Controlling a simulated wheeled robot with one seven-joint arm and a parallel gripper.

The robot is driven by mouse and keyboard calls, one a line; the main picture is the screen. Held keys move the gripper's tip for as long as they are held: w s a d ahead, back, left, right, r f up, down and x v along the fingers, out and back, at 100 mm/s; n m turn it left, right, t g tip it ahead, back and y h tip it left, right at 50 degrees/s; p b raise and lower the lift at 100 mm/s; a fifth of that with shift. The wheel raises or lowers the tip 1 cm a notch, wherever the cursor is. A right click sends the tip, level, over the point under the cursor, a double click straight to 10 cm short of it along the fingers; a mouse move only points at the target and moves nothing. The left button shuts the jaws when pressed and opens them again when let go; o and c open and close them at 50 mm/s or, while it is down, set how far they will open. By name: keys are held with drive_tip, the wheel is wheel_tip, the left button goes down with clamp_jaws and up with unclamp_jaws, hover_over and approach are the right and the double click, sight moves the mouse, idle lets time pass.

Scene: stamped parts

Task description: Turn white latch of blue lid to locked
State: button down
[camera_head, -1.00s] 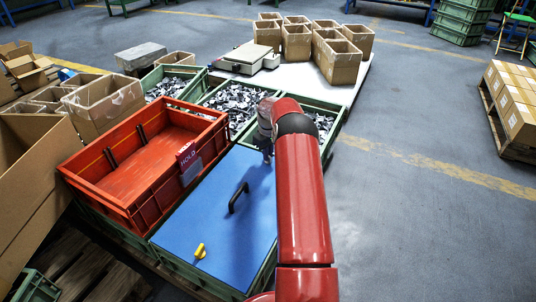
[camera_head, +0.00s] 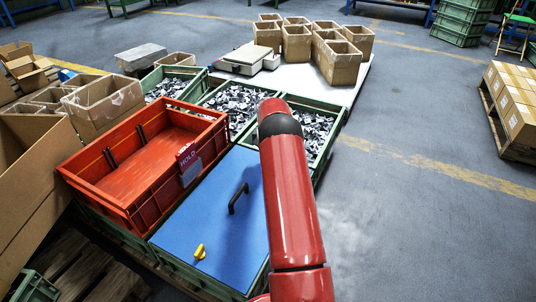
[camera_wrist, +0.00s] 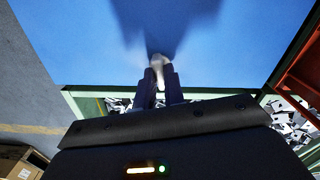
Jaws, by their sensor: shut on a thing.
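The blue lid (camera_head: 190,225) lies flat on a green crate, and its surface also fills the top of the wrist view (camera_wrist: 90,45). The white latch (camera_wrist: 157,62) shows in the wrist view near the lid's edge, between the fingertips. My gripper (camera_wrist: 158,76) is shut on it, and the fingers hide much of the latch. Its exact turn angle is hard to tell. In the head view my red arm hides both gripper and white latch. A yellow latch (camera_head: 200,252) sits at the lid's near edge, and a black handle (camera_head: 238,198) stands at its middle.
A red crate (camera_head: 92,165) with a HOLD sign (camera_head: 188,163) stands left of the lid. Green bins of metal parts (camera_head: 236,100) lie beyond it. Cardboard boxes (camera_head: 338,60) stand farther back.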

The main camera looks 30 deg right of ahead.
drive_tip(key=shift+m, duration=1.1)
drive_tip(key=c, duration=1.5)
unclamp_jaws()
drive_tip(key=shift+r, duration=0.1)
wheel_tip(320, 180, up, 8)
drive_tip(key=shift+f, duration=0.15)
